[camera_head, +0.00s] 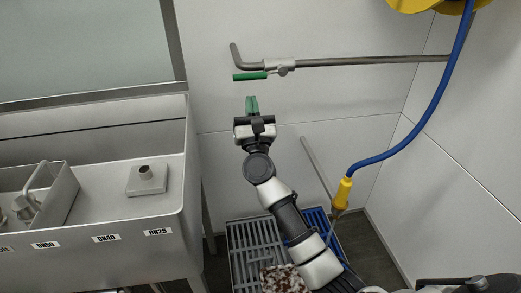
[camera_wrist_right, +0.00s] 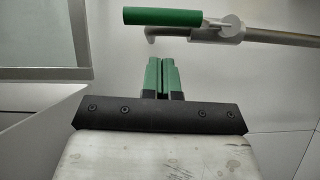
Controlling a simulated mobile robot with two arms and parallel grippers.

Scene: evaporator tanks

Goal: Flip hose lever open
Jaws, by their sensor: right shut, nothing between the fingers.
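The hose lever (camera_head: 250,76) has a green handle and sits on a valve (camera_head: 281,66) in a grey wall pipe (camera_head: 360,61). The handle lies roughly in line with the pipe and points left. In the right wrist view the green handle (camera_wrist_right: 162,17) shows at the top centre, with the pipe (camera_wrist_right: 275,38) running off to the right. My right gripper (camera_head: 252,104) has green fingers, shut and empty, just below the lever in the picture and apart from it. The fingers (camera_wrist_right: 161,76) also show in the wrist view. My left gripper is not in view.
A blue hose (camera_head: 425,120) with a yellow nozzle (camera_head: 342,193) hangs at right from a yellow reel (camera_head: 420,5). A steel sink unit (camera_head: 95,240) stands at left. A grate (camera_head: 245,245) lies on the floor below my right arm. The wall around the lever is clear.

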